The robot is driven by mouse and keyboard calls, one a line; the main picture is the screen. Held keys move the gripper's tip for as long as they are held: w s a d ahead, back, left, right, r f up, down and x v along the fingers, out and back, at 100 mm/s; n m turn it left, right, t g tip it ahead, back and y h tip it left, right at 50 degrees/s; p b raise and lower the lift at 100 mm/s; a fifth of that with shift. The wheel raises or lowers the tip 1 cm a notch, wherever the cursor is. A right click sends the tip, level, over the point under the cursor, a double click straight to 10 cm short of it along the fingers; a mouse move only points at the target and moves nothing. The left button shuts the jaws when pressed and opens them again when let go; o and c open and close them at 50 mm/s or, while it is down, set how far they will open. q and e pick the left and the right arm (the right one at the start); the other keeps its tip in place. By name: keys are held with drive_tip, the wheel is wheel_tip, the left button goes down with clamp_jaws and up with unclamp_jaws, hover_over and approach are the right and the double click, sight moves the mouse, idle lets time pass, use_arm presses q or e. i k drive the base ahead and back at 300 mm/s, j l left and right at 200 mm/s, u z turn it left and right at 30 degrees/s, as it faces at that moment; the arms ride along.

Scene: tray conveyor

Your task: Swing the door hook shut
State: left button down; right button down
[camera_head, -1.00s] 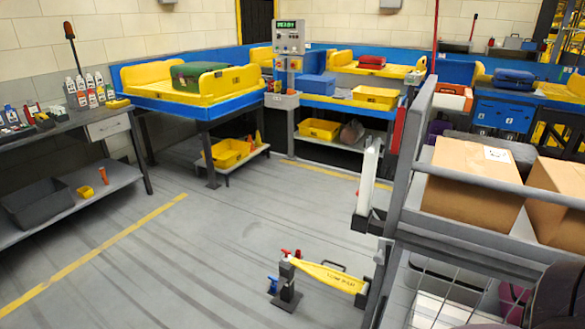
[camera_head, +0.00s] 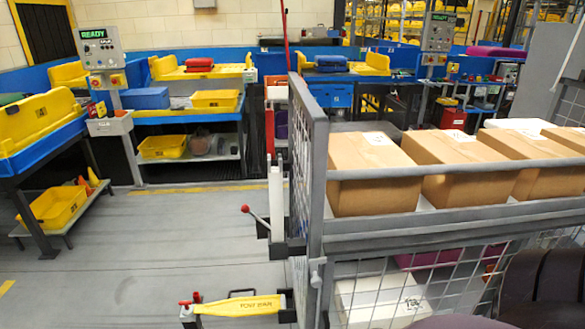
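A grey mesh cage trolley (camera_head: 310,185) stands close on the right, with its side frame towards me. At its left edge is a pale upright post (camera_head: 275,197) with dark brackets. A thin lever with a red ball end (camera_head: 256,215) sticks out up and left from this post. I cannot tell for certain whether this lever is the door hook. A small grey catch (camera_head: 317,272) sits on the frame's front upright. Neither gripper can be made out in the view.
Several cardboard boxes (camera_head: 372,172) stand on the trolley's upper shelf. A yellow tow bar (camera_head: 240,305) juts out low at its left. Blue and yellow conveyor stations (camera_head: 190,115) line the back. The grey floor (camera_head: 150,245) at left is open.

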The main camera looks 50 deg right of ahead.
sight(316, 282)
drive_tip(key=i+j+z, duration=0.15)
drive_tip(key=z, duration=0.2)
drive_tip(key=i+j+z, duration=0.1)
drive_tip(key=z, duration=0.25)
drive_tip(key=j+z, duration=0.35)
drive_tip(key=i+j+z, duration=0.1)
drive_tip(key=j+z, duration=0.25)
drive_tip(key=i+j+z, duration=0.1)
drive_tip(key=j+z, duration=0.55)
